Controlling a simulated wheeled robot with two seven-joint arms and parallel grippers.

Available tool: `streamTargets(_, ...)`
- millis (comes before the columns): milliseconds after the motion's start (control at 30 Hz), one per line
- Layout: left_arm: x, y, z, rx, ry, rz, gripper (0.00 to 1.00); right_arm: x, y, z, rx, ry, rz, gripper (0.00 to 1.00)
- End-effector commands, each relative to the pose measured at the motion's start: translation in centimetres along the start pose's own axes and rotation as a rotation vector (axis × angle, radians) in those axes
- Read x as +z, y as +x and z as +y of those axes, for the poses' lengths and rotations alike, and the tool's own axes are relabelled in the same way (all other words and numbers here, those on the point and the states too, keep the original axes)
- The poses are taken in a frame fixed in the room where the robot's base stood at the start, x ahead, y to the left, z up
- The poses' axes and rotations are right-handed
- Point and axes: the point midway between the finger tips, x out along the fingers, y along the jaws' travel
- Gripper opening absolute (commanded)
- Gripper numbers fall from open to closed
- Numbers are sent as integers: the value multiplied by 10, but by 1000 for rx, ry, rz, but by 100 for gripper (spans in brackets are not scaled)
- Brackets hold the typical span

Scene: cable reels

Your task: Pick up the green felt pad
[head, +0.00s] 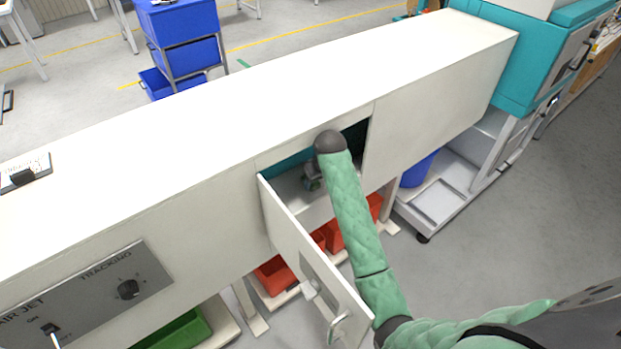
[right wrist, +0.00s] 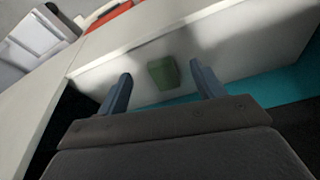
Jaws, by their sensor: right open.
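The green felt pad (right wrist: 164,73) lies on the pale floor of the open compartment in the right wrist view. My right gripper (right wrist: 160,84) is open, its two blue-grey fingers apart, with the pad between and just beyond the fingertips. The gripper holds nothing. In the head view my right gripper (head: 312,184) is inside the compartment opening, partly hidden by my green-sleeved arm. The pad is not visible in the head view. My left gripper is not in view.
The compartment door (head: 310,262) hangs open at the left of my right arm. The long white bench top (head: 230,110) runs above the opening. Red bins (head: 276,275) stand below. A teal machine (head: 520,60) is at the far right.

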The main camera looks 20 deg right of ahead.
Motion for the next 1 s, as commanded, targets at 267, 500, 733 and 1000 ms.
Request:
streamTargets(267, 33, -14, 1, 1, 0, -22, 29, -37, 6, 0, 0, 0, 0, 68)
streamTargets(500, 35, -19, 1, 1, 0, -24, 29, -47, 15, 0, 0, 0, -1, 68)
streamTargets(733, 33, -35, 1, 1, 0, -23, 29, -47, 41, 0, -1, 0, -3, 68)
streamTargets(1000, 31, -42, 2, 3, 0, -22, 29, -46, 63, 0, 0, 0, 0, 68)
